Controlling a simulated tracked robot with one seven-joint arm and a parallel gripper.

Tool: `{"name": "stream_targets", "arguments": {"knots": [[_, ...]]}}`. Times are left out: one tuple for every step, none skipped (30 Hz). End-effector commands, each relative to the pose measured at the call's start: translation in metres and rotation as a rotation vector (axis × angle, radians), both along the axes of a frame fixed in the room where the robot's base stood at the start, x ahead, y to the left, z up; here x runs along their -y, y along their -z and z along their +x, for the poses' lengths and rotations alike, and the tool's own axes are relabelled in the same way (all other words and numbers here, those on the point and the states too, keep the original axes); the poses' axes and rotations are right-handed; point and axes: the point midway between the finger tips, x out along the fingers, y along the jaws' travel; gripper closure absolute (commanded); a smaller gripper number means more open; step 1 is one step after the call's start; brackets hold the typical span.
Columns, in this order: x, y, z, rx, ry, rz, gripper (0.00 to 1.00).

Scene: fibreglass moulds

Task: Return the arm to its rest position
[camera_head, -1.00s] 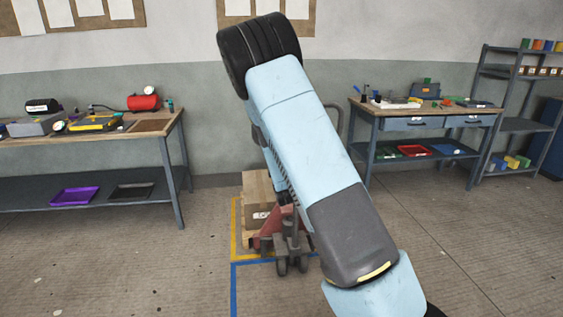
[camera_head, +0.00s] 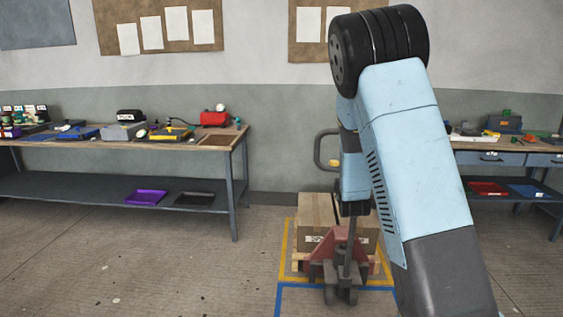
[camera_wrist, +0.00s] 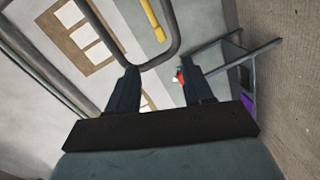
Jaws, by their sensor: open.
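My arm (camera_head: 420,150) rises on the right of the head view, with its black ringed elbow joint at the top. A lower light-blue link of mine hangs behind it, ending in dark parts in front of the pallet jack. My gripper (camera_wrist: 160,72) shows in the wrist view with its two dark fingers spread apart. Nothing is between the fingers. The fingers point toward the dark looped handle (camera_wrist: 172,45) of the pallet jack, which looks close by; I cannot tell the exact gap.
The red pallet jack (camera_head: 335,252) with cardboard boxes (camera_head: 317,212) stands inside a yellow floor marking. A workbench (camera_head: 190,142) with tools stands on the left, and another workbench (camera_head: 490,146) is partly hidden on the right. The floor (camera_head: 150,270) at the front left is clear.

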Motion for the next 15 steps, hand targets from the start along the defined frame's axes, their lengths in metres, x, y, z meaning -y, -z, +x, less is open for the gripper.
{"name": "stream_targets", "arguments": {"knots": [[0.002,-0.010,-0.006,-0.016,0.011,0.055,0.49],[0.003,-0.014,-0.009,-0.031,0.017,0.088,0.49],[0.004,-0.019,-0.015,-0.051,0.024,0.133,0.49],[0.004,-0.023,-0.019,-0.065,0.030,0.166,0.49],[0.005,-0.027,-0.023,-0.079,0.036,0.197,0.49],[0.005,-0.032,-0.028,-0.097,0.043,0.240,0.49],[0.005,-0.036,-0.033,-0.111,0.049,0.271,0.49],[0.005,-0.041,-0.038,-0.124,0.055,0.302,0.49],[0.005,-0.046,-0.044,-0.143,0.062,0.341,0.49],[0.005,-0.049,-0.050,-0.157,0.069,0.372,0.49],[0.005,-0.054,-0.055,-0.172,0.073,0.401,0.49],[0.004,-0.059,-0.062,-0.189,0.081,0.439,0.49],[0.004,-0.063,-0.068,-0.203,0.088,0.468,0.49],[0.004,-0.067,-0.074,-0.218,0.093,0.494,0.49],[0.003,-0.072,-0.082,-0.235,0.100,0.529,0.49]]}}
